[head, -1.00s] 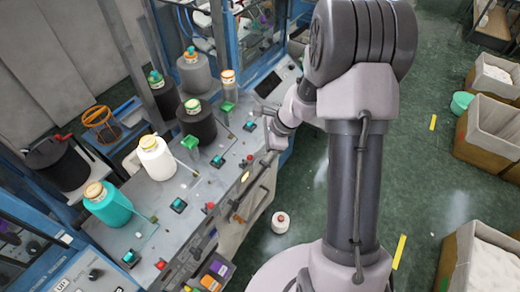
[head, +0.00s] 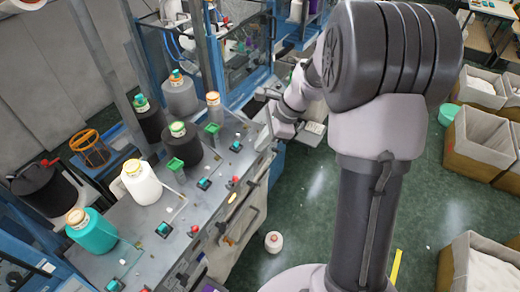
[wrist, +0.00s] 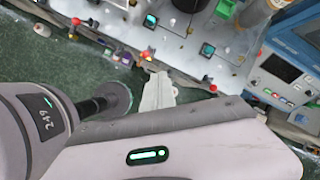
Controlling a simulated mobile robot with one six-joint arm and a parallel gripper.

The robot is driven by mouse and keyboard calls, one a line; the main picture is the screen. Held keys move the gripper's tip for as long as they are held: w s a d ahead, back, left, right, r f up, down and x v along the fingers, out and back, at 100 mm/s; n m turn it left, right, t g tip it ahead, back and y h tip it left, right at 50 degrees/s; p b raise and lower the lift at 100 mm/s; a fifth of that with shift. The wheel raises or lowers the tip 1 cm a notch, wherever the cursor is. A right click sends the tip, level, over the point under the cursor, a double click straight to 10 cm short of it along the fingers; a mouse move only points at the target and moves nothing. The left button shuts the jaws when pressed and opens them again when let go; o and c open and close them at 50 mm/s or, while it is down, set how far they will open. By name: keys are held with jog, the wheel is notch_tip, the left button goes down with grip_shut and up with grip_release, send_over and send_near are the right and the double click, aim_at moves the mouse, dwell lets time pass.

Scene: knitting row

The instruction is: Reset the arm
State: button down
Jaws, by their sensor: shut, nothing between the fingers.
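My gripper (wrist: 158,92) shows in the wrist view as pale fingers closed together, with nothing between them. It hangs in front of the machine's panel edge, over the green floor. In the head view my arm rises on the right and bends over toward the machine. Its pale wrist is by the far end of the grey panel (head: 150,222), and the fingertips there are too small to make out.
A white yarn cone (head: 142,186), a teal cone (head: 92,232) and several dark cones stand on the panel. A small white cone (head: 273,242) stands on the floor beside the machine. Boxes (head: 478,140) line the right side.

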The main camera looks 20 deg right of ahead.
jog(key=s+a+f+n+t+b, duration=0.1)
jog(key=s+a+f+n+b, duration=0.3)
jog(key=b, duration=0.9)
jog(key=s+a+f+n+t+h+b, duration=0.1)
jog(key=s+a+f+n+b, duration=0.3)
jog(key=s+f+n+b, duration=0.3)
jog(key=s+a+f+n+h+b, duration=0.1)
jog(key=s+a+f+n+b, duration=0.3)
jog(key=s+f+b, duration=0.8)
jog(key=f+n+b, duration=0.1)
jog(key=f+b, duration=0.1)
jog(key=b, duration=0.4)
jog(key=shift+s+a+t+b, duration=0.25)
jog(key=shift+a+t+b, duration=0.05)
jog(key=shift+t+b, duration=0.1)
